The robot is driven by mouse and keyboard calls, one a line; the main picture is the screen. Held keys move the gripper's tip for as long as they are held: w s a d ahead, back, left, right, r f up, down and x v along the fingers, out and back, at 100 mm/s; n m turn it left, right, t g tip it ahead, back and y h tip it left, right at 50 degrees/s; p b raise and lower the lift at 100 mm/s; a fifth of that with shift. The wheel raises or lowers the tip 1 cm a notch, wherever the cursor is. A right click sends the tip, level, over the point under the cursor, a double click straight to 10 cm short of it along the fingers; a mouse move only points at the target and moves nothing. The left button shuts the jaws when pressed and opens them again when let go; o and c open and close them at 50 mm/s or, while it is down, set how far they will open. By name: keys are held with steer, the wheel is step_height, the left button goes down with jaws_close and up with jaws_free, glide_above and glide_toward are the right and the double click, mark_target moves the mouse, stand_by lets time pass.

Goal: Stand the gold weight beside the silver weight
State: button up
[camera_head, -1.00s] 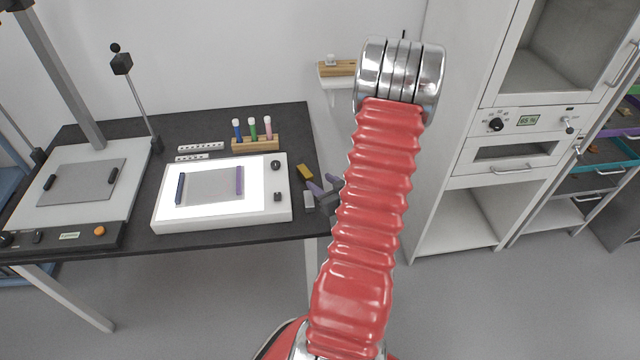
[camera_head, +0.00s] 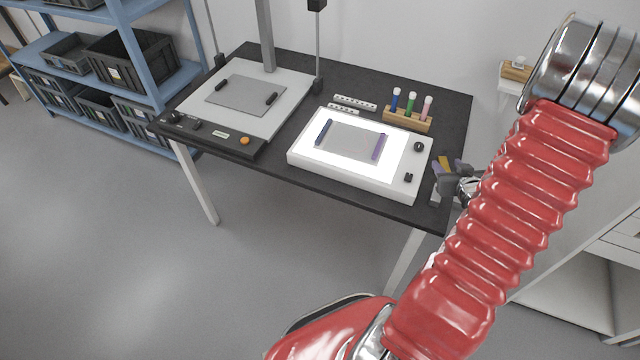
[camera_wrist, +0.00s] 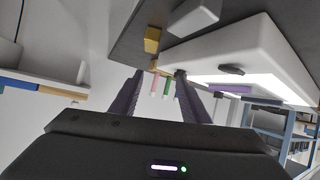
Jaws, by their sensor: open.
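A gold weight (camera_head: 444,161), a small block, is on the dark table near its right end. It also shows in the wrist view (camera_wrist: 152,40), beyond my fingertips and a little above the gap between them. A silver weight (camera_head: 435,196) is nearer the table's front right corner, partly hidden by my gripper. In the wrist view it is a pale grey block (camera_wrist: 196,16) near the top edge. My gripper (camera_head: 446,172) is open at the table's right end, with nothing between its fingers (camera_wrist: 157,76). I cannot tell whether it touches the gold weight.
A white light box (camera_head: 300,152) stands left of the weights. Behind it are a wooden rack (camera_head: 408,119) with coloured tubes and pale scale bars (camera_head: 355,102). A flat-bed stand (camera_head: 210,115) fills the table's left. A small wall shelf (camera_head: 508,85) is at the right.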

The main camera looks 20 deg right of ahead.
steer(key=w+a+r+n+g+y, duration=0.1)
steer(key=w+a+r+g, duration=0.15)
steer(key=a+r, duration=0.65)
steer(key=w+a+r+n+g, duration=0.1)
steer(key=w+a+r, duration=0.3)
steer(key=a+r, duration=0.5)
steer(key=s+a+r+y, duration=0.1)
steer(key=s+a, duration=0.3)
steer(key=a, duration=0.4)
steer(key=s+a+r+n+g+y, duration=0.1)
steer(key=s+a+r+y, duration=0.1)
steer(key=s+a, duration=0.3)
steer(key=s+a+r+n+y, duration=0.1)
steer(key=s+a, duration=0.4)
steer(key=a, duration=0.7)
steer(key=shift+s+a+r+g+y, duration=0.25)
steer(key=shift+a+r+g+y, duration=0.15)
steer(key=shift+r, duration=0.3)
steer(key=shift+d, duration=0.1)
